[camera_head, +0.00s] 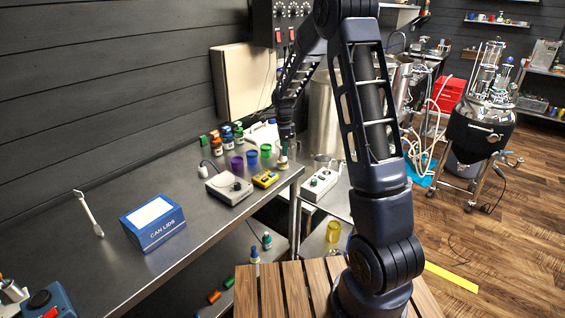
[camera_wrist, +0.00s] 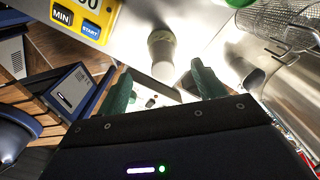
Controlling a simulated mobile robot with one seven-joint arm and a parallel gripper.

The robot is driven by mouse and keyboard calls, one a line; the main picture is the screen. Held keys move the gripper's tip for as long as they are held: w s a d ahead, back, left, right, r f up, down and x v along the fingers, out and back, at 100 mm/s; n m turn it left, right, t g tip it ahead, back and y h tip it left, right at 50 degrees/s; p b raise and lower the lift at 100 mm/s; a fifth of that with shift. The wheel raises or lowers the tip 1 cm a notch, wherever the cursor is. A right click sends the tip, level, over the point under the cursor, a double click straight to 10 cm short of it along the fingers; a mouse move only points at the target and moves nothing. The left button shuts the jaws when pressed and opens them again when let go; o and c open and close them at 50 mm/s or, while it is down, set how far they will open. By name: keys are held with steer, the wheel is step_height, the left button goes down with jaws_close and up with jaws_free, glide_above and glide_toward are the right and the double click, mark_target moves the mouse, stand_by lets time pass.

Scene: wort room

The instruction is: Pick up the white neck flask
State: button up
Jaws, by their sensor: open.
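My gripper (camera_wrist: 160,76) is open, and no contact with the flask is visible. In the head view my gripper (camera_head: 286,138) points down at the bench's far right corner. A small pale object (camera_head: 283,162) just below it seems to be the flask, partly hidden by the gripper.
A yellow timer (camera_wrist: 88,18) and a boxy scale (camera_head: 229,187) stand close by. Purple and green cups (camera_head: 252,157) are left of my gripper. A wire basket (camera_wrist: 290,22) is at the wrist view's right. A blue box of can lids (camera_head: 152,222) stands nearer on the bench (camera_head: 110,265).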

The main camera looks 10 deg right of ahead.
mark_target(283, 158)
steer(key=shift+w+a+f, duration=0.1)
steer(key=shift+w+f, duration=0.05)
steer(key=shift+f, duration=1.4)
steer(key=shift+w+a+f, duration=0.1)
steer(key=shift+f, duration=1.4)
steer(key=c, duration=1.2)
